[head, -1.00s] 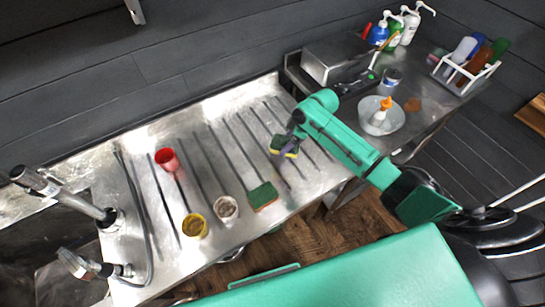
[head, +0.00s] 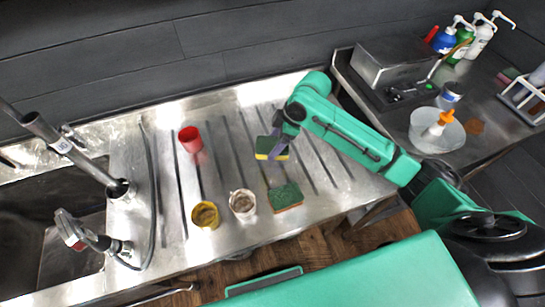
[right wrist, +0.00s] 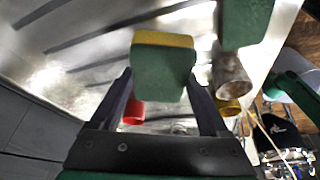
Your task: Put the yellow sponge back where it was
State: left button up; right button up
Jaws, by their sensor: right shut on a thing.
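My right gripper (head: 282,143) is shut on a sponge with a yellow layer and a dark green layer (head: 270,151), over the ribbed metal drainboard (head: 335,175). In the right wrist view the held sponge (right wrist: 163,68) sits between the two fingers of the gripper (right wrist: 163,95), green face toward the camera and a yellow edge on top. A second sponge, green on top with an orange-brown side (head: 285,197), lies on the drainboard near its front edge. It also shows large at the top of the right wrist view (right wrist: 245,22). My left gripper is not in view.
A red cup (head: 191,140), a yellow cup (head: 205,216) and a whitish cup (head: 242,204) stand on the drainboard. Left are the sink (head: 75,225) and taps. Right are a metal box (head: 395,65), a bowl (head: 424,140) and bottles. Right of the held sponge the drainboard is clear.

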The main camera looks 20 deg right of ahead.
notch_tip(320, 180, down, 8)
jog(key=shift+f+p, duration=0.1)
jog(key=shift+p, duration=0.3)
jog(key=shift+f, duration=0.3)
jog(key=o, duration=1)
jog(key=shift+o, duration=0.2)
jog(key=shift+r, duration=0.15)
jog(key=shift+r, duration=0.3)
jog(key=b+v, duration=0.1)
jog(key=v, duration=1)
jog(key=shift+d+r, duration=0.2)
jog(key=shift+r, duration=0.05)
